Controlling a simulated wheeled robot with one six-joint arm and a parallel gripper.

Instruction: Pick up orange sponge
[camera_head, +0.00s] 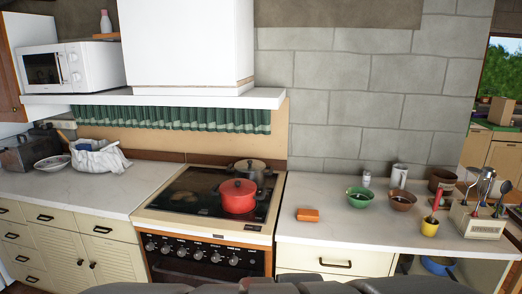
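A small orange sponge (307,214) lies flat on the white counter, just right of the stove. Clear counter surrounds it on all sides. My gripper is not visible in this view. Dark rounded parts along the bottom edge seem to be of my own body, and no fingers show there.
A red pot (238,197) stands on the stove (160,222), a darker pot (250,168) behind it. Right of the sponge are a green bowl (360,197), a brown bowl (402,199), a yellow cup (429,228) and a utensil crate (478,225). A shelf (200,97) overhangs the stove.

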